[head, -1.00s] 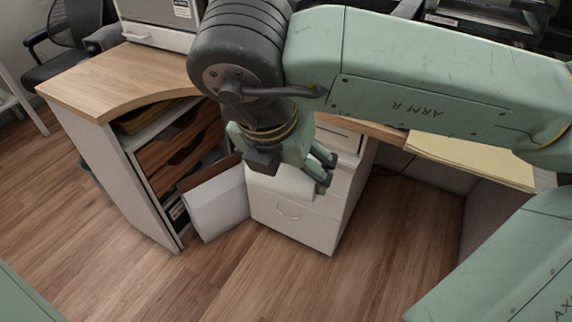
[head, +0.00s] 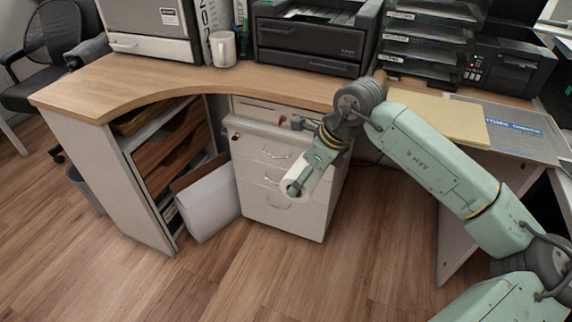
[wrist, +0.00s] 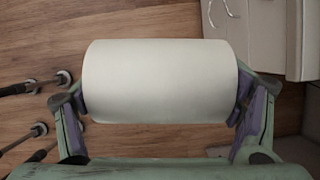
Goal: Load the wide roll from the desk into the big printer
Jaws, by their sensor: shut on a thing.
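The wide white roll (wrist: 160,82) lies crosswise between the fingers of my gripper (wrist: 162,100) in the wrist view, one finger pad at each end. In the head view my gripper (head: 304,182) hangs in front of the white drawer unit, below the desk top, and the roll (head: 293,188) shows only partly, pale and small. My gripper is shut on the roll. A black printer (head: 305,45) stands at the back of the desk (head: 200,82), and a white and grey printer (head: 150,30) stands to its left. Both are apart from my gripper.
A white mug (head: 223,48) stands between the printers. Black letter trays (head: 425,45) and a smaller black device (head: 510,65) are at the right.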

